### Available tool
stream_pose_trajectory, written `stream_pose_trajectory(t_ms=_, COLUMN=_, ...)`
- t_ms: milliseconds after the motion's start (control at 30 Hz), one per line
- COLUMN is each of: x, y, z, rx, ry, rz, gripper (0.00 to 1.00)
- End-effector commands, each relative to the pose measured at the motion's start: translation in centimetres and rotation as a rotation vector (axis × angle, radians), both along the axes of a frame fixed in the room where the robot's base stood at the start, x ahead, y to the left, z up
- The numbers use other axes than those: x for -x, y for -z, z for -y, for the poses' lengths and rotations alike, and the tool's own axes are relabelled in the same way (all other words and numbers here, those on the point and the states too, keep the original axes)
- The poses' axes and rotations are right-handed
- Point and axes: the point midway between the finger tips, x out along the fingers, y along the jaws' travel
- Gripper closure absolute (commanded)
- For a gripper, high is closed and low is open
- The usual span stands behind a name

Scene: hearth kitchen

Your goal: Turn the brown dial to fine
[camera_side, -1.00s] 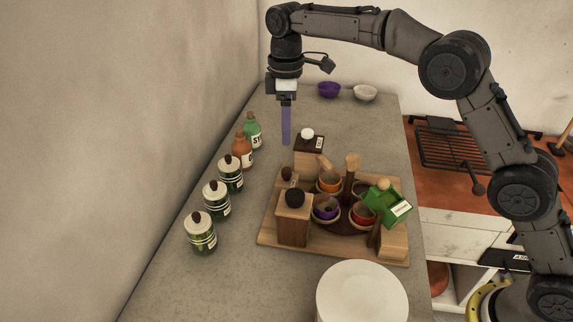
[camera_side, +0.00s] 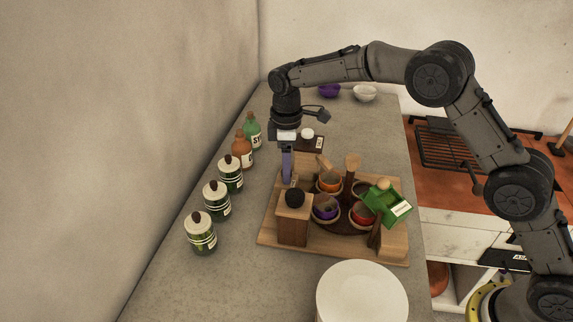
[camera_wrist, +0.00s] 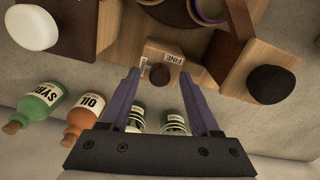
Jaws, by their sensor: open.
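The brown dial (camera_wrist: 159,75) sits on a light wooden block (camera_wrist: 155,52) in the wrist view. A label reading FINE (camera_wrist: 172,58) is on the block, just above and right of the dial in the picture, and a second small label lies to its left. My gripper (camera_wrist: 163,73) is open, with one purple finger on each side of the dial in the picture; I cannot tell whether they touch it. In the side view my gripper (camera_side: 287,180) points down at the back left of the wooden board (camera_side: 268,228), and its finger covers the dial.
A wooden box with a black knob (camera_side: 295,197) stands in front of my gripper, and a dark box with a white knob (camera_side: 307,133) behind. Several bowls and a green box (camera_side: 387,205) are on the board. Bottles and jars (camera_side: 231,175) line the left wall.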

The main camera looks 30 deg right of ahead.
Motion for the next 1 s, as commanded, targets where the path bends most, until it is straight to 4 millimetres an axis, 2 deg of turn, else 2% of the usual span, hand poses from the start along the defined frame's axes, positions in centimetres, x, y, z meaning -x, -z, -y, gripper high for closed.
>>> stream_pose_trajectory(t_ms=33, x=0.00, y=-0.01, z=0.00, rx=0.000, ry=0.000, rz=0.000, gripper=0.37)
stream_pose_trajectory(t_ms=300, x=-0.01, y=-0.05, z=0.00, rx=0.000, ry=0.000, rz=0.000, gripper=0.86)
stream_pose_trajectory(t_ms=400, x=-0.01, y=-0.06, z=-0.01, rx=0.000, ry=0.000, rz=0.000, gripper=1.00)
stream_pose_trajectory(t_ms=767, x=0.00, y=-0.09, z=-0.02, rx=-0.001, ry=0.023, rz=0.001, gripper=1.00)
stream_pose_trajectory(t_ms=1000, x=-0.03, y=-0.17, z=-0.03, rx=-0.001, ry=0.139, rz=0.002, gripper=1.00)
